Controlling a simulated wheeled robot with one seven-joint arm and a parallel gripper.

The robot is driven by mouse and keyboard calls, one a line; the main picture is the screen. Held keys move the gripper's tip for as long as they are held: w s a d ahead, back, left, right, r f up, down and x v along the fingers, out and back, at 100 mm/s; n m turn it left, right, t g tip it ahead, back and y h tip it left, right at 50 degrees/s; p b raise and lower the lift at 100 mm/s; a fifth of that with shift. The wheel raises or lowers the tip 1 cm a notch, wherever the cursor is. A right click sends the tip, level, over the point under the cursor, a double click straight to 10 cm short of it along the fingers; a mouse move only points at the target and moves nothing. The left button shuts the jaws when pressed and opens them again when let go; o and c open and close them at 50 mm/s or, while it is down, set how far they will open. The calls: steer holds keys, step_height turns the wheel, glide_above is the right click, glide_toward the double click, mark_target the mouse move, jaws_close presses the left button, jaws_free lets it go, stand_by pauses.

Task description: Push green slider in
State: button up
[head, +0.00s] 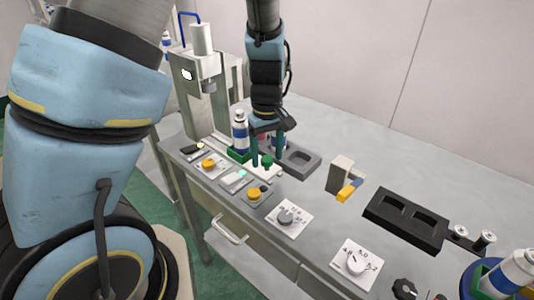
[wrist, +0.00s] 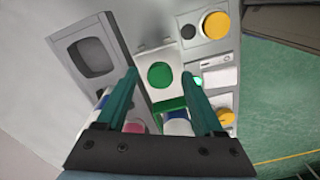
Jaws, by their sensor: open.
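The green slider shows as a white plate with a round green knob (head: 267,161) at the table's front left; the knob also shows in the wrist view (wrist: 160,75). A green holder (wrist: 168,104) joins the plate, and a blue-and-white can (head: 240,135) stands at it. My gripper (head: 267,163) points down over the slider with its fingers apart, one on each side of the knob. In the wrist view, the fingertips frame the knob with gaps on both sides. Whether the fingertips reach down to the knob's height I cannot tell.
The crimping press (head: 203,72) stands behind the can. A grey tray (head: 302,159) lies right of my gripper. Yellow buttons (head: 254,194) and a dial panel (head: 288,217) line the front edge. A beige block (head: 341,174) and a black tray (head: 402,219) are farther right.

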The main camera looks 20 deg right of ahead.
steer(key=shift+c, duration=0.2)
jaws_close()
stand_by(0.4)
stand_by(0.8)
